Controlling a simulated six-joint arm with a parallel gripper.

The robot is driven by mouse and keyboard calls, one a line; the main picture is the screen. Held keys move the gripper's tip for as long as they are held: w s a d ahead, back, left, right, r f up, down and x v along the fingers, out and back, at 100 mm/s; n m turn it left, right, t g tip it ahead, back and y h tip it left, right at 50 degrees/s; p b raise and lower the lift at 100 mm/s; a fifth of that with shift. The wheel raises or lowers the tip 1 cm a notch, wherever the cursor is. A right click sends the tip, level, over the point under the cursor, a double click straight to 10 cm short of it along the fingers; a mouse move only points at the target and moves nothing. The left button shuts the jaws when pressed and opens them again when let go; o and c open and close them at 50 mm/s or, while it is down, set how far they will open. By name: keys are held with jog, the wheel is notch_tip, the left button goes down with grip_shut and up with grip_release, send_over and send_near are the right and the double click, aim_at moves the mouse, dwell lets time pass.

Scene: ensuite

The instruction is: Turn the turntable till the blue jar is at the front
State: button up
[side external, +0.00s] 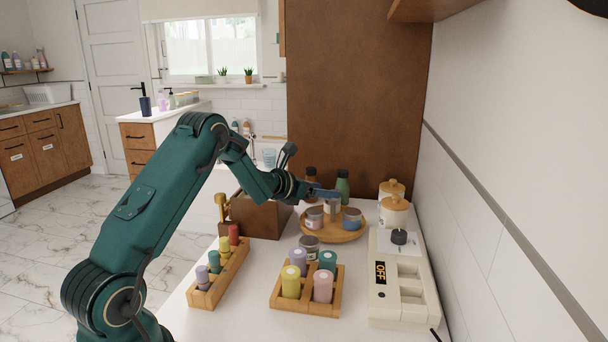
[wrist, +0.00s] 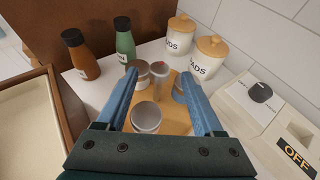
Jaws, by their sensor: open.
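The round wooden turntable (side external: 347,237) stands on the counter and also shows in the wrist view (wrist: 175,127). The blue jar (side external: 352,222) sits on its right part in the side view. In the wrist view the blue jar (wrist: 178,91) is partly hidden by my right finger. A pink jar (side external: 314,221) and a grey-lidded jar (side external: 331,208) are also on the turntable. My gripper (wrist: 160,77) is open, with its fingers spread above the jars and nothing held. In the side view my gripper (side external: 327,193) is over the turntable's back part.
A rack of coloured bottles (side external: 306,307) is in front, a narrower rack (side external: 218,275) to the left. Two bottles, two canisters (side external: 394,214) and a wooden box (side external: 258,216) stand close around. A white device (side external: 398,311) is right.

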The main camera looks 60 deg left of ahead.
jog(key=shift+v, duration=0.85)
jog(key=shift+r, duration=0.1)
